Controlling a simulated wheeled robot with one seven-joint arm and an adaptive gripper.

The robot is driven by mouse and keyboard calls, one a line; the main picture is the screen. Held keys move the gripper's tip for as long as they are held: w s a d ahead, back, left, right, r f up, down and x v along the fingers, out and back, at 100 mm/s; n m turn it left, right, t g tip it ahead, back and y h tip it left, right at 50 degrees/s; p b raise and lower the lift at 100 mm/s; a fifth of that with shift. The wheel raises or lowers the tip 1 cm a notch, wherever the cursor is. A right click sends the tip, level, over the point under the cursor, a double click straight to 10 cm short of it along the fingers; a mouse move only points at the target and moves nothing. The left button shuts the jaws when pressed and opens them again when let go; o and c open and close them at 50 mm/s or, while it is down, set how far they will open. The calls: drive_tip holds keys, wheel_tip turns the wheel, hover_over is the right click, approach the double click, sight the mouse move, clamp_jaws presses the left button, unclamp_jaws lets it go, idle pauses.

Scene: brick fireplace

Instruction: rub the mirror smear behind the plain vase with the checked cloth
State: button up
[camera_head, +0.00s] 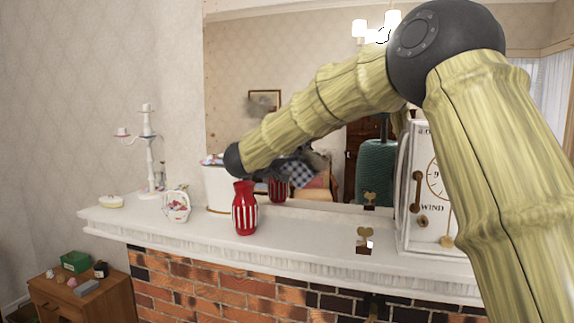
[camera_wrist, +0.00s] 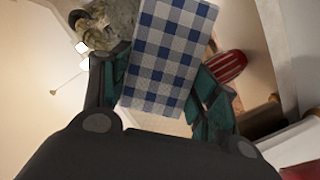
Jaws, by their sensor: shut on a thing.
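The blue-and-white checked cloth (camera_head: 300,173) is in my gripper (camera_head: 290,163), in front of the mirror (camera_head: 232,90) and above the mantel. In the wrist view the cloth (camera_wrist: 168,50) spans between the two fingers of my gripper (camera_wrist: 160,78), which are shut on it. A grey mottled patch (camera_wrist: 122,14) shows beside the cloth in the wrist view. I cannot tell whether the cloth touches the glass. I cannot make out a plain vase for certain; my arm hides part of the mantel.
A red striped vase (camera_head: 245,210) stands on the mantel (camera_head: 310,238), close below my arm. A white gold-rimmed pot (camera_head: 216,190) and a small basket (camera_head: 176,206) are to its left.

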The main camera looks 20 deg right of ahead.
sight(331, 164)
drive_tip(key=shift+w+d+p, duration=0.5)
drive_tip(key=shift+w+p, duration=0.3)
drive_tip(key=shift+p, duration=0.15)
idle(0.5)
drive_tip(key=shift+s+d, duration=0.1)
drive_tip(key=shift+s+d+r+p, duration=0.15)
drive_tip(key=shift+s+d+p, duration=0.5)
drive_tip(key=shift+d, duration=0.2)
drive_tip(key=shift+s+d, duration=0.5)
drive_tip(key=shift+d, duration=0.15)
drive_tip(key=shift+s+d+p, duration=0.35)
drive_tip(key=shift+d+p, duration=0.15)
drive_tip(key=shift+d, duration=0.1)
drive_tip(key=shift+s+d+p, duration=0.3)
drive_tip(key=shift+d+p, duration=0.15)
drive_tip(key=shift+d, duration=0.15)
drive_tip(key=shift+s+d+p, duration=0.4)
drive_tip(key=shift+s+d, duration=0.1)
drive_tip(key=shift+d, duration=0.25)
drive_tip(key=shift+s+d+p, duration=0.35)
drive_tip(key=shift+s+d, duration=0.1)
drive_tip(key=shift+d, duration=0.3)
drive_tip(key=shift+s+d+p, duration=0.4)
drive_tip(key=shift+s+d, duration=0.1)
drive_tip(key=shift+d, duration=0.25)
drive_tip(key=shift+p, duration=0.6)
drive_tip(key=shift+a, duration=0.15)
